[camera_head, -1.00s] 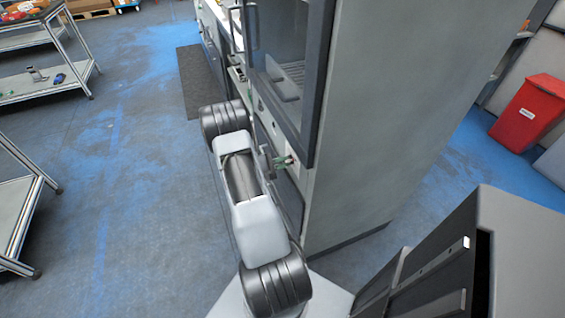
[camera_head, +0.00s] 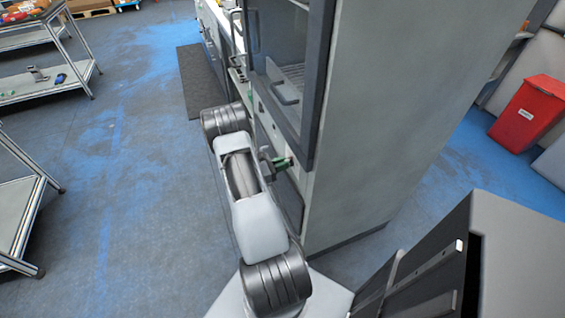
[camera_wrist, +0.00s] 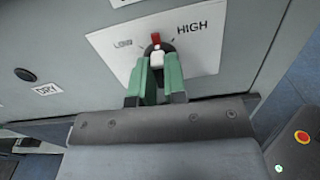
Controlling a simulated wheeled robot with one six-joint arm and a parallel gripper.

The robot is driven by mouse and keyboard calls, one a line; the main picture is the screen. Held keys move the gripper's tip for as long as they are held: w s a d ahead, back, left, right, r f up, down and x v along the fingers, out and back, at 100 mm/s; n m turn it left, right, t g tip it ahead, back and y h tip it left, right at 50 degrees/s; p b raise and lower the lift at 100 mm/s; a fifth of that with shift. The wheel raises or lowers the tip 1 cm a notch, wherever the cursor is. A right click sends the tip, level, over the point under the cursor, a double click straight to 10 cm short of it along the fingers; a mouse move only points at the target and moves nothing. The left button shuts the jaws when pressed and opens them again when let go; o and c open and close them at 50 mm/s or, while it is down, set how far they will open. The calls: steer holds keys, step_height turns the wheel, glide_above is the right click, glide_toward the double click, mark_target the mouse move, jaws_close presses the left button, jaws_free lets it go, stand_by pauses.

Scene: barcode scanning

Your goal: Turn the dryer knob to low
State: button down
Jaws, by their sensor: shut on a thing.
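The dryer knob (camera_wrist: 156,41) shows in the wrist view, with a red pointer and a white part below it, on a white dial plate (camera_wrist: 205,55) marked LOW at left and HIGH at right. The red pointer stands roughly upright, between the two words. My gripper (camera_wrist: 159,66) has its green fingers on both sides of the knob and is shut on it; the fingers hide part of the knob. In the head view my gripper (camera_head: 284,163) reaches the front of the tall grey dryer cabinet (camera_head: 390,110); the knob cannot be made out there.
A DRY label (camera_wrist: 46,90) and a black round button (camera_wrist: 26,75) are left of the dial. The cabinet's glass door (camera_head: 290,60) with its handle is above my gripper. A red bin (camera_head: 530,112) stands at right. Shelf carts (camera_head: 45,90) stand at left, with open floor between.

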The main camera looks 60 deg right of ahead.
steer(key=shift+w+f+n+p, duration=0.1)
steer(key=shift+n+p, duration=0.6)
steer(key=shift+n, duration=1.7)
steer(key=shift+w+n+p, duration=0.1)
steer(key=shift+n+p, duration=0.55)
steer(key=shift+n, duration=1.75)
steer(key=c, duration=1.2)
jaws_free()
steer(key=shift+d, duration=0.1)
steer(key=shift+o, duration=0.2)
steer(key=b+v, duration=0.1)
steer(key=v, duration=1.3)
